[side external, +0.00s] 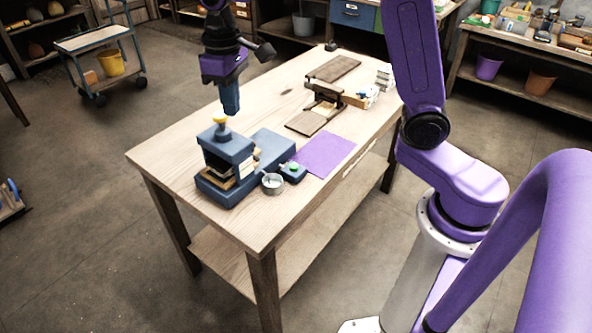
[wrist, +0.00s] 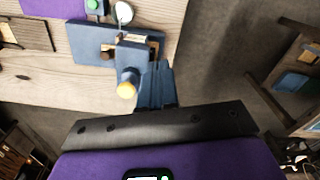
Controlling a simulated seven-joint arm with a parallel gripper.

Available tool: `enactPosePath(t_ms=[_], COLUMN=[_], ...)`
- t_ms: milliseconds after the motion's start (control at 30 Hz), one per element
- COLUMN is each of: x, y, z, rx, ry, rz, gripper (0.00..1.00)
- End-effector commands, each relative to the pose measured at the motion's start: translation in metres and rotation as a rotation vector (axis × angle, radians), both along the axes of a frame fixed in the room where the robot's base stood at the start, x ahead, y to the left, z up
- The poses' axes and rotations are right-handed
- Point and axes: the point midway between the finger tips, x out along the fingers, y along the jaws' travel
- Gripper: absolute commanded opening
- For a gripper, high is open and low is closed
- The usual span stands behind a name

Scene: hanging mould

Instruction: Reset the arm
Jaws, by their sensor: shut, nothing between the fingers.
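My gripper (side external: 230,100) is shut and empty, pointing down in the side view. It hangs just above and slightly right of the yellow knob (side external: 219,118) on top of the blue press (side external: 227,148). A small gap seems to separate the fingers from the knob. In the wrist view the shut blue fingers (wrist: 156,84) show beside the yellow knob (wrist: 126,90), with the blue press (wrist: 95,42) beyond. Wood-coloured pieces sit inside the press opening.
The wooden table (side external: 160,155) holds a purple sheet (side external: 325,154), a small grey cup (side external: 272,184), a box with a green button (side external: 293,171) and a brown hinged wooden frame (side external: 308,122). A blue trolley (side external: 95,40) stands on the floor at the back left.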

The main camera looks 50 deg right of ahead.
Motion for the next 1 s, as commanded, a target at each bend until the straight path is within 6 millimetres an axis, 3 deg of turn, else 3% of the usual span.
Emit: enactPosePath(t_ms=[333,700,833,1000], x=[-0.117,-0.236,-0.267,-0.288], y=[-0.001,-0.04,-0.056,-0.069], z=[-0.007,-0.031,-0.04,-0.047], rx=[0.005,0.01,0.012,0.014], ry=[-0.007,-0.013,-0.015,-0.015], rz=[0.287,0.587,0.671,0.733], gripper=[0.0,0.0,0.0,0.0])
